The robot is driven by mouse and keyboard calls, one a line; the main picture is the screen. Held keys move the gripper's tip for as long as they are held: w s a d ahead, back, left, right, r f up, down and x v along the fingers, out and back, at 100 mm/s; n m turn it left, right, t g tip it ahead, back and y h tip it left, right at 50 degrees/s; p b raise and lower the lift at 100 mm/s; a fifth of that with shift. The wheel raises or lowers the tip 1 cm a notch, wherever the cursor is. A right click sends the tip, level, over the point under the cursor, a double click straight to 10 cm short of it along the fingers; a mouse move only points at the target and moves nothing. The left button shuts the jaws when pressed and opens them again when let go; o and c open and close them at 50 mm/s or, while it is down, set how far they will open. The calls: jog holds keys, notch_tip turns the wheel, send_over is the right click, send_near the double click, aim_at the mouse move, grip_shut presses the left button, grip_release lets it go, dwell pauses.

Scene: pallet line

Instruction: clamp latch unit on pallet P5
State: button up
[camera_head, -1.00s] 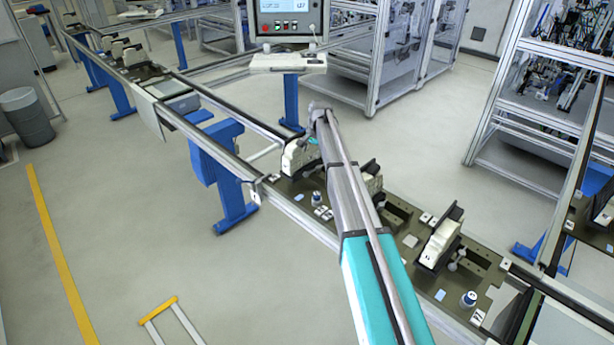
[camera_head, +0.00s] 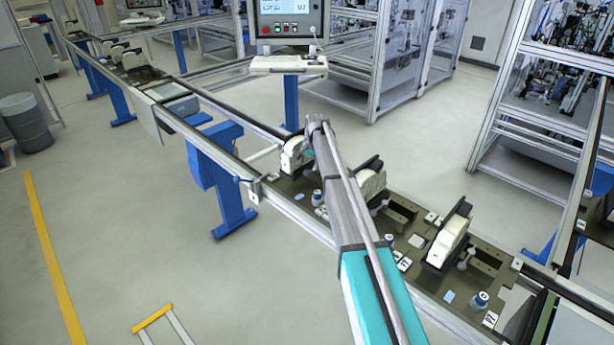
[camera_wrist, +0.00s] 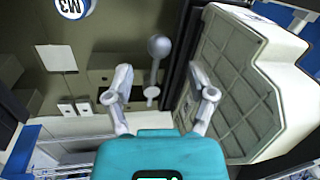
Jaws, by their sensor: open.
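In the wrist view my gripper (camera_wrist: 160,88) is open, with a finger on each side of a grey clamp lever. The lever has a round ball knob (camera_wrist: 159,46) and a smaller lower end that lies between the fingers, apparently untouched. A pale latch unit (camera_wrist: 236,85) with a ribbed grey face stands just right of the right finger, beside a dark upright plate. In the head view several white units sit along the line, one (camera_head: 297,152) by my arm's far end, another (camera_head: 448,240) farther right. My arm hides the gripper there. I cannot read which pallet is P5.
A round cap marked M3 (camera_wrist: 72,8) stands at the wrist view's upper left. In the head view the conveyor rail (camera_head: 220,165) runs diagonally, with an operator console (camera_head: 290,20) behind it. A framed machine (camera_head: 530,130) stands at right. The floor at left is mostly clear.

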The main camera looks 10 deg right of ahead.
aim_at(307, 171)
jog(key=shift+w+a+f+b, duration=0.15)
jog(key=shift+f+b, duration=0.75)
jog(key=shift+f, duration=0.15)
jog(key=shift+w+a+f+b, duration=0.1)
jog(key=shift+a+f+b, duration=0.05)
jog(key=shift+f+b, duration=0.8)
grip_shut()
